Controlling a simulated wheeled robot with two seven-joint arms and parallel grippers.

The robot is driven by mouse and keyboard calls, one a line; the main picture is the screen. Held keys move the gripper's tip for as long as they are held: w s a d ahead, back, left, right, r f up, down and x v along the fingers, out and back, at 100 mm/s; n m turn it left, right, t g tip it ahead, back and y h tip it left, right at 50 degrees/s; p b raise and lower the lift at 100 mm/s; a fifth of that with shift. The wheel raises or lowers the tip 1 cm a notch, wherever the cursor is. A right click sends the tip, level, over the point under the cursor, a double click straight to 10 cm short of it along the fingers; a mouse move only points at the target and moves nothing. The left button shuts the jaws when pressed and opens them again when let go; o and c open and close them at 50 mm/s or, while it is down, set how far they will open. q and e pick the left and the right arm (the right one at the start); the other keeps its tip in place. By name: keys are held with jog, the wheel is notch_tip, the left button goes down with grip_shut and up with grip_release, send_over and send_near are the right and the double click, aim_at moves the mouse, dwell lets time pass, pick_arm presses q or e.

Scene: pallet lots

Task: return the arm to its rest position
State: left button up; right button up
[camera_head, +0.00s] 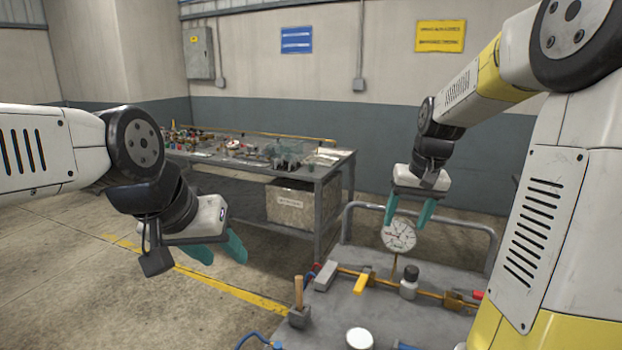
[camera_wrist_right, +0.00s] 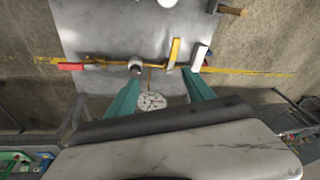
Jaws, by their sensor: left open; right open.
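My right gripper (camera_head: 409,212) is raised above the far side of the grey bench, its teal fingers apart and empty. In the head view it hangs just in front of or over a round white gauge (camera_head: 398,236). In the right wrist view my right gripper (camera_wrist_right: 162,92) shows both fingers spread, with the gauge (camera_wrist_right: 151,102) seen between them and nothing held. My left gripper (camera_head: 217,250) is open and empty at the left, in the air over the floor, its teal fingers pointing down and to the right.
The grey bench (camera_head: 330,308) carries a brass pipe with a yellow lever (camera_head: 362,283), a grey-capped fitting (camera_head: 409,282), a wooden-handled tool (camera_head: 299,295) and a white round lid (camera_head: 359,338). A metal rail (camera_head: 440,213) edges its far side. A cluttered workbench (camera_head: 330,169) stands behind.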

jog(key=s+a+r+t, duration=0.1)
jog(key=s+a, duration=0.1)
jog(key=s, duration=0.4)
jog(key=s+a+r+n+t, duration=0.1)
jog(key=s+a+r, duration=0.1)
jog(key=s, duration=0.5)
jog(key=s+a+r+t+y, duration=0.1)
jog(key=s+a, duration=0.3)
jog(key=s, duration=0.2)
jog(key=shift+s+r+n, duration=0.2)
jog(key=shift+s+n, duration=0.1)
jog(key=shift+s, duration=0.05)
dwell(1.2)
